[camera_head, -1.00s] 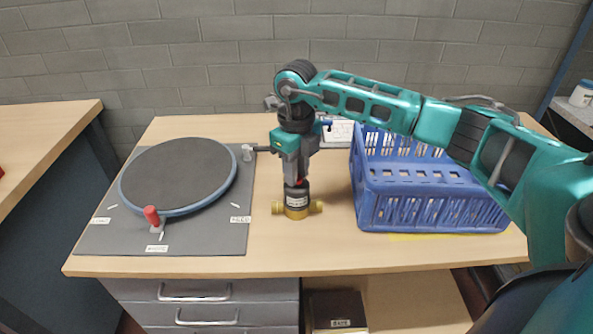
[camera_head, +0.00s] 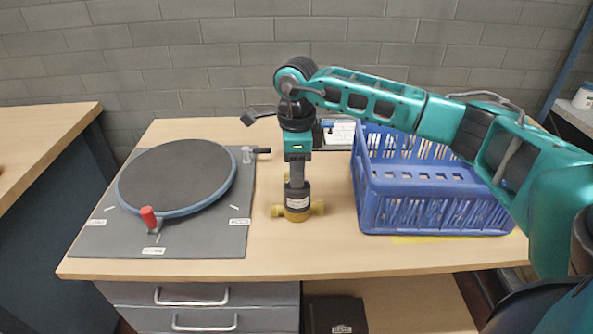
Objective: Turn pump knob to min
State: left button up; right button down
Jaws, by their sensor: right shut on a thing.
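The pump (camera_head: 297,203) stands upright on the wooden table, with a dark upper body, a pale label and brass pipe stubs at its base. My right gripper (camera_head: 297,183) points straight down onto the top of the pump and is shut on its knob. The knob is hidden between the fingers, so its setting cannot be read. My left gripper is not in view.
A blue crate (camera_head: 436,222) stands right of the pump. A grey board (camera_head: 200,243) with a round dark disc (camera_head: 180,172) and a red-handled peg (camera_head: 149,217) lies to the left. Drawers (camera_head: 215,294) are below the tabletop. The front middle is clear.

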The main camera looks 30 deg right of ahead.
jog(key=shift+n, duration=0.4)
jog(key=c, duration=0.9)
grip_release()
notch_tip(320, 180, up, 13)
dwell(0.3)
